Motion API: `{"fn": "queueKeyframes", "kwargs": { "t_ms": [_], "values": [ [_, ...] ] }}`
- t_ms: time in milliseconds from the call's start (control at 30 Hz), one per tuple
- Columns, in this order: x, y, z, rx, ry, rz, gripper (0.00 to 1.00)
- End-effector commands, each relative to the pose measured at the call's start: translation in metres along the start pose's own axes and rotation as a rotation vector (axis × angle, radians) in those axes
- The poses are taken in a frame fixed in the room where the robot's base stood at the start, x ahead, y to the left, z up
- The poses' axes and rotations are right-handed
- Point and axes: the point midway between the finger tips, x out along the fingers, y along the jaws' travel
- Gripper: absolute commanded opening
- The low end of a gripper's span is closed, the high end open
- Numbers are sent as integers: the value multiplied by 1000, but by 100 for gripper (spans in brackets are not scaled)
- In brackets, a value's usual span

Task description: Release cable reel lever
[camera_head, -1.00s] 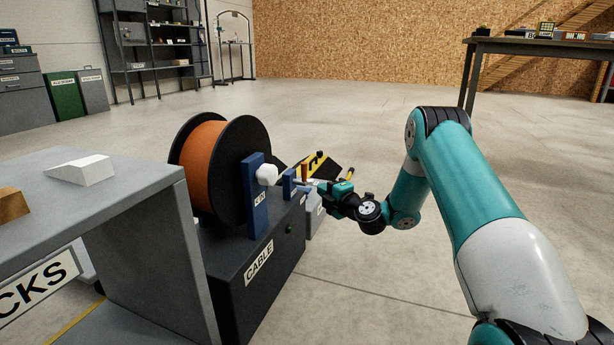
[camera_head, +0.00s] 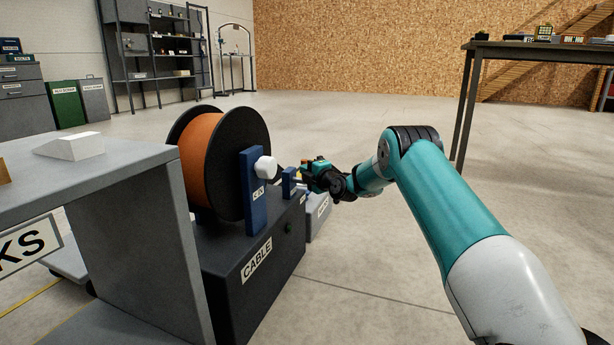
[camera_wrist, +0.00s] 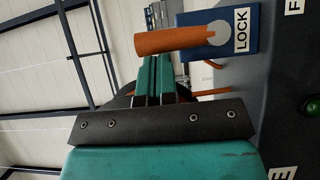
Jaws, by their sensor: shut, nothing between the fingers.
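The cable reel (camera_head: 203,158), orange cable between black flanges, stands on a dark box marked CABLE (camera_head: 257,270). The orange lever (camera_wrist: 180,40) shows in the wrist view on a blue plate marked LOCK (camera_wrist: 237,50). It points left in that picture from its pivot on the plate. My gripper (camera_wrist: 155,58) is shut and empty. Its teal fingertips end right at the lever's lower edge in that picture; I cannot tell whether they touch. In the head view my gripper (camera_head: 308,172) is beside the small blue post (camera_head: 289,182) and hides most of the lever.
A blue upright (camera_head: 253,195) with a white hub (camera_head: 266,167) stands at the reel's near side. A green button (camera_wrist: 313,107) is on the box. A grey bench (camera_head: 110,172) with a white wedge (camera_head: 75,146) stands at left. Open floor lies right, with a dark table (camera_head: 540,50) behind.

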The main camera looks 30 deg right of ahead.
Motion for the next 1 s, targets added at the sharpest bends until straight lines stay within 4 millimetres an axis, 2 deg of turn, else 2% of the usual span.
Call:
{"fn": "queueKeyframes", "kwargs": {
  "t_ms": [433, 1000],
  "values": [
    [0, 2, 1, 15, 0, -11, 0],
    [-2, 6, 6, 180, 0, -120, 0]
  ]
}}
